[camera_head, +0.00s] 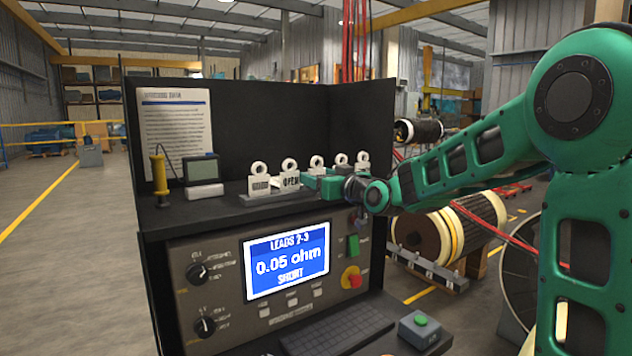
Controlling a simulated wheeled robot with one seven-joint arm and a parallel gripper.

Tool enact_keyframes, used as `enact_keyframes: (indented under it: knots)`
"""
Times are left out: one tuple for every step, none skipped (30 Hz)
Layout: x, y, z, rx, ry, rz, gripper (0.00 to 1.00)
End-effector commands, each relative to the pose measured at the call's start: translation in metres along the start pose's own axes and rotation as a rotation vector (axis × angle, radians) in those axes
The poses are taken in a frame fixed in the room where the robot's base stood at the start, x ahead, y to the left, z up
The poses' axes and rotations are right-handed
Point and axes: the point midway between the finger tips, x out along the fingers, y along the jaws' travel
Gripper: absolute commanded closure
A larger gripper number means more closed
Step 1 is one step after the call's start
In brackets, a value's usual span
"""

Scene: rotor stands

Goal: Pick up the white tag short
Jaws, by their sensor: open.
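Several white tags with ring tops stand in a row on a dark rack (248,199) on the bench shelf. The second tag from the left (289,166) reads OPEN. The leftmost tag (259,185) carries dark print too small to read. The tags further right (316,161) are partly hidden behind my arm, and their print is not visible, so I cannot tell which one is the short tag. My gripper (308,184) is open and reaches in from the right at tag height, in front of the row. Its fingertips are small, and I cannot tell whether they touch a tag.
The screen (287,262) reads LEADS 2-3, 0.05 ohm, SHORT. A small meter (201,170) and a yellow-handled probe (159,172) stand left of the tags. Black panels (270,115) close the back and right side. A green button box (420,330) sits at the front.

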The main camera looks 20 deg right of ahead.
Motion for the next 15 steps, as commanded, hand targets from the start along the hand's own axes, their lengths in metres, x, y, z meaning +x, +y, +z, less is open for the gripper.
enact_keyframes:
  knots:
    - [-0.0001, 0.0000, 0.0000, 0.000, 0.000, 0.000, 0.38]
    - [-0.0002, 0.0000, 0.0000, 0.000, 0.000, 0.000, 0.38]
    - [-0.0002, 0.0000, 0.0001, 0.000, 0.000, 0.000, 0.42]
    - [-0.0002, 0.0000, 0.0001, 0.000, 0.000, 0.000, 0.49]
    - [-0.0002, 0.0001, 0.0001, 0.000, 0.000, 0.000, 0.57]
    - [-0.0003, 0.0001, 0.0001, 0.000, 0.000, 0.000, 0.66]
    - [-0.0003, 0.0001, 0.0001, 0.000, 0.000, 0.000, 0.72]
    - [-0.0003, 0.0001, 0.0001, 0.000, 0.000, 0.000, 0.72]
    - [-0.0003, 0.0001, 0.0001, 0.000, 0.000, 0.000, 0.72]
    - [-0.0003, 0.0001, -0.0001, 0.000, 0.000, 0.000, 0.72]
    - [-0.0003, 0.0001, -0.0001, 0.000, 0.000, 0.000, 0.72]
    - [-0.0003, 0.0001, -0.0001, 0.000, 0.000, 0.000, 0.72]
    - [-0.0003, 0.0001, -0.0001, -0.001, 0.000, 0.000, 0.72]
    - [-0.0003, 0.0001, -0.0001, 0.000, 0.000, 0.000, 0.72]
    - [-0.0003, 0.0001, -0.0002, -0.001, 0.000, 0.000, 0.72]
